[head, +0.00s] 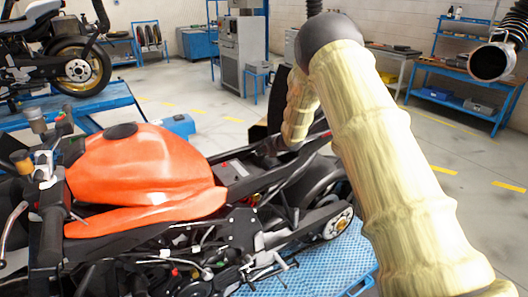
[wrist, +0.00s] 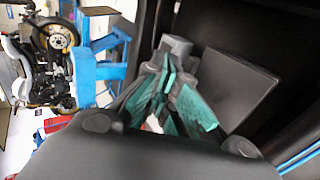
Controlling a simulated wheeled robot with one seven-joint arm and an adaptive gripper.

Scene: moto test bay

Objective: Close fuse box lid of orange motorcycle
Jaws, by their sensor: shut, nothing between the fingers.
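The orange motorcycle (head: 145,172) stands across the lower left of the head view, its rear frame exposed behind the tank. A dark upright flap (head: 278,92) shows beside my sleeved arm above the rear frame; it may be the fuse box lid, but I cannot tell. In the wrist view my gripper (wrist: 172,68) has its teal-padded fingers shut and empty. A flat dark panel (wrist: 238,90) lies right beside the fingers; it may be the lid, and contact is unclear. In the head view the gripper is mostly hidden near the rear frame.
The motorcycle stands on a blue lift platform (head: 320,262). Another motorcycle (head: 60,55) is on a blue stand at the far left. A grey cabinet (head: 240,50) and a blue workbench (head: 465,90) stand at the back. Open floor lies between them.

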